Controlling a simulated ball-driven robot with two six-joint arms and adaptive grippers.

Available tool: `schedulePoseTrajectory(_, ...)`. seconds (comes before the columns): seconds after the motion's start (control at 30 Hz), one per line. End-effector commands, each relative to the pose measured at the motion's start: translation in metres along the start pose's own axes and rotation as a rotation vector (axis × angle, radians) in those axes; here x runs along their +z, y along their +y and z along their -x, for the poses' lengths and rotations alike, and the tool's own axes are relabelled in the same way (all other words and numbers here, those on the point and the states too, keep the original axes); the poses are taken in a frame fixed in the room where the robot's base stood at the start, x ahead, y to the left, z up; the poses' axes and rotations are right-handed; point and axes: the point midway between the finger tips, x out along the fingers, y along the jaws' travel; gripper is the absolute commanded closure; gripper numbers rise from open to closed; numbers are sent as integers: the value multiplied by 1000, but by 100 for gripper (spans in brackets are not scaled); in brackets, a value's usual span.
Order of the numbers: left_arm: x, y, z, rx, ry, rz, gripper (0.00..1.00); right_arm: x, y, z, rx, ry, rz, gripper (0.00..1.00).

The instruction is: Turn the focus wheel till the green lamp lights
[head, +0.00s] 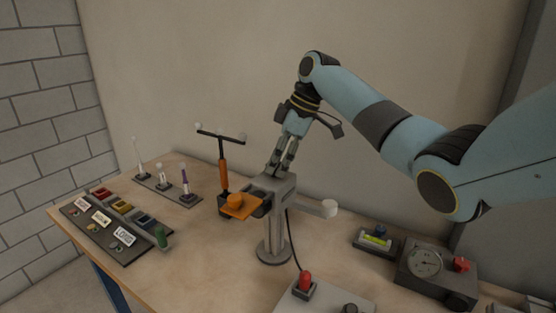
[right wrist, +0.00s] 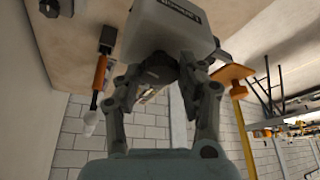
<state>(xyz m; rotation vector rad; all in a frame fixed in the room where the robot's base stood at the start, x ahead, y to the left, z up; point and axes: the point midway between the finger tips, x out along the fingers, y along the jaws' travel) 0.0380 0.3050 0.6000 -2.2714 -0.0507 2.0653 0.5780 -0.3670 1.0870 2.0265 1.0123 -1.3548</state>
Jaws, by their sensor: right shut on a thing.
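A grey stand (head: 272,222) with a round foot rises from the middle of the bench. My right gripper (head: 275,170) reaches down to the top of this stand, and its fingers are closed there. In the right wrist view my right gripper (right wrist: 165,72) is at the edge of the stand's grey, labelled head (right wrist: 174,22). The part between its fingertips is mostly hidden, and I cannot tell whether it is the focus wheel. A short arm with a pale round end (head: 329,208) sticks out to the stand's right. I make out no lit green lamp. My left gripper is out of view.
An orange plate (head: 243,211) is at the stand's left, beside an orange-handled T-shaped tool (head: 224,175). A labelled tray (head: 112,222) lies left. A red knob (head: 305,279) is in front; a level (head: 375,239) and a dial box (head: 425,263) are right.

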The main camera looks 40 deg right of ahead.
Motion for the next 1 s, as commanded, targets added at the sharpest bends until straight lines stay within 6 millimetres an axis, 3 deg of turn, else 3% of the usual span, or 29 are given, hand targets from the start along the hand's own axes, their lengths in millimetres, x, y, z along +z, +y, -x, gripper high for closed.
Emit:
schedulePoseTrajectory(0.37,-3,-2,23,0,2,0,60,-1,-2,4,39,0,-98,93)
schedulePoseTrajectory(0.7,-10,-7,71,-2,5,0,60,-3,-4,5,148,0,-362,93)
schedulePoseTrajectory(1.0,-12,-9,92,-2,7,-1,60,-4,-5,1,258,2,-623,93)
